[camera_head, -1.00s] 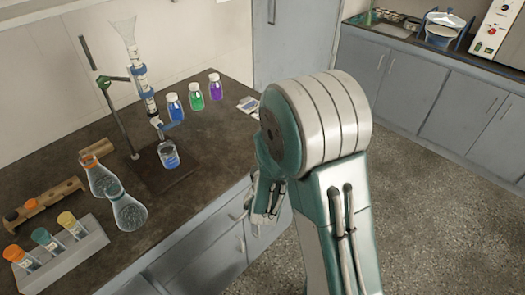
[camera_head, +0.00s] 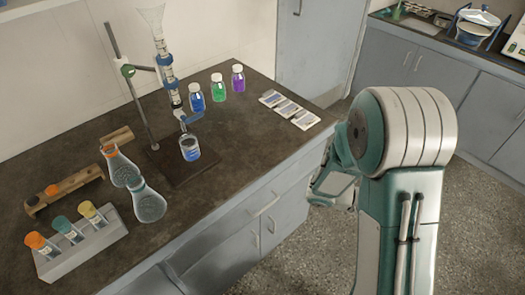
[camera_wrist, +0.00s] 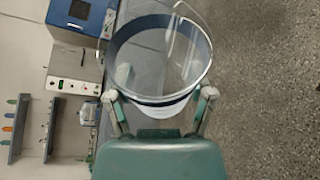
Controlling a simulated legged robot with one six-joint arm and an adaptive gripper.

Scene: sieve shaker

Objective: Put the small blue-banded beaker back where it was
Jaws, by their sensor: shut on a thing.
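A clear beaker with a dark blue band (camera_wrist: 190,88) fills the upper middle of the wrist view, seen with its round rim towards the camera. My gripper (camera_wrist: 158,96) is shut on it, one finger at each side of its near wall. In the head view my gripper (camera_head: 335,188) hangs beyond the bench's front edge, partly hidden by my own arm; the held beaker cannot be made out there. Another beaker with blue on it (camera_head: 190,149) stands under the burette on the dark stand base (camera_head: 180,174).
The bench (camera_head: 240,140) carries blue, green and purple bottles (camera_head: 218,88), flat cards (camera_head: 290,110), two flasks (camera_head: 149,203) and a tube rack (camera_head: 85,250). Its right front part is clear. A far counter (camera_head: 420,40) holds equipment. Open floor lies at right.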

